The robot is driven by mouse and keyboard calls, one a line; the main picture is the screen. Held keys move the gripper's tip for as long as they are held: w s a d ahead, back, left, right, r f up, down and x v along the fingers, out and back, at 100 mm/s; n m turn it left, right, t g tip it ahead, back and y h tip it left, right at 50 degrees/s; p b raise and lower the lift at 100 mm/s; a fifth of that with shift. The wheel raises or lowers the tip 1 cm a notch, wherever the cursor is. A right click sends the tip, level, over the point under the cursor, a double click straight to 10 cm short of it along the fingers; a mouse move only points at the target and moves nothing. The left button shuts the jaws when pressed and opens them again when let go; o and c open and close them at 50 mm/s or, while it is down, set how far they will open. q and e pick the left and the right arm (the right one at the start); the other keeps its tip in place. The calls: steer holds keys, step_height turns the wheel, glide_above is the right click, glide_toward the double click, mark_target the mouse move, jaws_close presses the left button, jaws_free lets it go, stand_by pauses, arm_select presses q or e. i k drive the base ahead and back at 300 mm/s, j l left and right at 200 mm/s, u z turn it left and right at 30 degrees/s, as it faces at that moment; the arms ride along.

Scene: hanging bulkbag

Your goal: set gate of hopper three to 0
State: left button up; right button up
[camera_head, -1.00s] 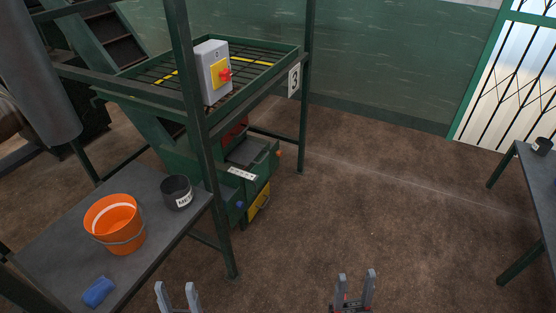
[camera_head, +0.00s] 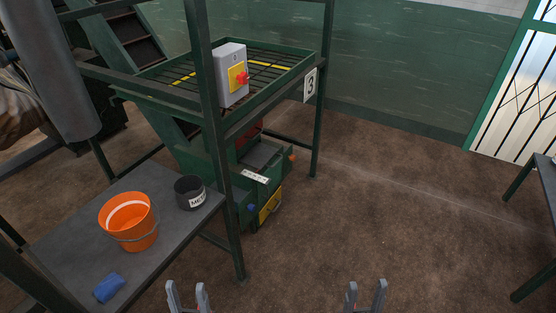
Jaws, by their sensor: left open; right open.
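Hopper three is a green steel frame with a grated top, marked by a white sign reading 3 (camera_head: 310,85). A grey switch box (camera_head: 230,78) with a red knob (camera_head: 241,78) on a yellow plate stands at the grate's front edge. Below the grate is a green gate unit (camera_head: 262,170) with a white scale strip (camera_head: 254,176), an orange knob end (camera_head: 292,157) and a yellow part (camera_head: 270,205). The scale's reading is too small to tell. My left gripper (camera_head: 187,292) and my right gripper (camera_head: 366,292) are open and empty at the bottom edge, apart from the hopper.
A dark table (camera_head: 70,225) at the left holds an orange bucket (camera_head: 128,222), a dark labelled pot (camera_head: 190,193) and a blue cloth-like item (camera_head: 109,288). A green post (camera_head: 222,150) stands before the gate unit. The brown floor (camera_head: 400,200) is clear right of the hopper. Another table (camera_head: 546,185) is at the right edge.

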mark_target(258, 156)
steer(key=i+l, duration=0.35)
steer(key=i, duration=0.25)
steer(key=i+l+u, duration=0.15)
steer(key=i+l, duration=0.2)
steer(key=i, duration=0.3)
steer(key=i+l, duration=0.45)
steer(key=i+l+u, duration=0.1)
steer(key=i+l, duration=0.3)
steer(key=i, duration=0.3)
